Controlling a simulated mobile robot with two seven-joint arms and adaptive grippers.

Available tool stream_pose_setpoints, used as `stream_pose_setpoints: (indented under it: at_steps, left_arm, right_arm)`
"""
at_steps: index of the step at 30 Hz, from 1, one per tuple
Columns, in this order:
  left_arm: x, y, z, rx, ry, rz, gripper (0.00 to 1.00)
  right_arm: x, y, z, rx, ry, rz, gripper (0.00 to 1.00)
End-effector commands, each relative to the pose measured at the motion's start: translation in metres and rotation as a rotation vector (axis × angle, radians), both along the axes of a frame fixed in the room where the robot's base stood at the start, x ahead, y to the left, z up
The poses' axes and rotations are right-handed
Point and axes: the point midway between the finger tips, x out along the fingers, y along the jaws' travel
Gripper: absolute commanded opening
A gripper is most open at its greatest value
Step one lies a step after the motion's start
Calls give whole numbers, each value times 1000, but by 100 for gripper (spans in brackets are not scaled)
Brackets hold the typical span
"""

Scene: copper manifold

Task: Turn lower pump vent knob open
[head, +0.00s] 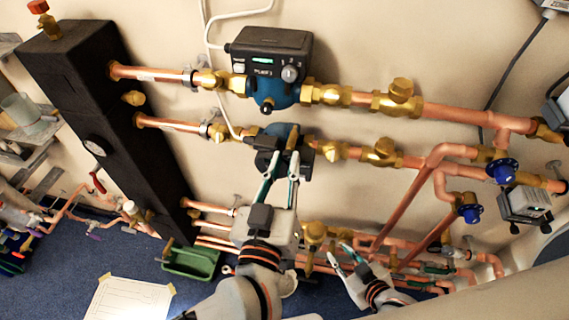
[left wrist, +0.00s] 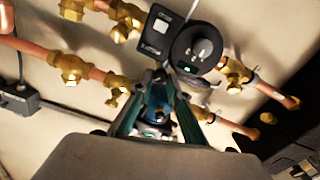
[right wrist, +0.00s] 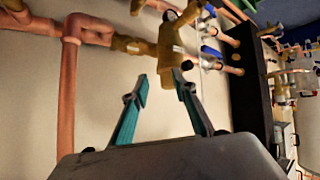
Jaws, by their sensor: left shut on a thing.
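The lower pump (head: 280,132), a blue body with a dark head, sits in the second copper line in the head view. Its blue body (left wrist: 158,98) also shows between the fingers in the left wrist view. My left gripper (head: 284,162) reaches up from below, its teal fingers at the front of this pump. It is shut on the vent knob, which is mostly hidden between the fingertips, so its angle cannot be told. My right gripper (head: 344,256) is open and empty, lower right, in front of the lower pipes. Its fingers (right wrist: 160,88) stand apart in the right wrist view.
The upper pump (head: 265,62) with a lit display sits just above. A black manifold block (head: 95,100) stands at left. Brass valves (head: 380,154) and blue-handled valves (head: 502,170) lie to the right. A green bin (head: 190,262) is on the blue floor.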

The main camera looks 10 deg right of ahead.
Motion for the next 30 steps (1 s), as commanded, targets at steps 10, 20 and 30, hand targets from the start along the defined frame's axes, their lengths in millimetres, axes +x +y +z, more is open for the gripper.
stream_pose_setpoints:
  at_steps: [10, 20, 30]
  left_arm:
    - [0, -1, -1, 303, -125, 0, 0]
    - [-1, -1, -2, 562, -232, 0, 0]
    - [-1, -1, -2, 721, -298, 0, 0]
  right_arm:
    - [0, 1, 0, 3, -1, -2, 27]
    - [0, 2, 1, 5, -1, -3, 27]
    - [0, 2, 1, 5, -1, -2, 27]
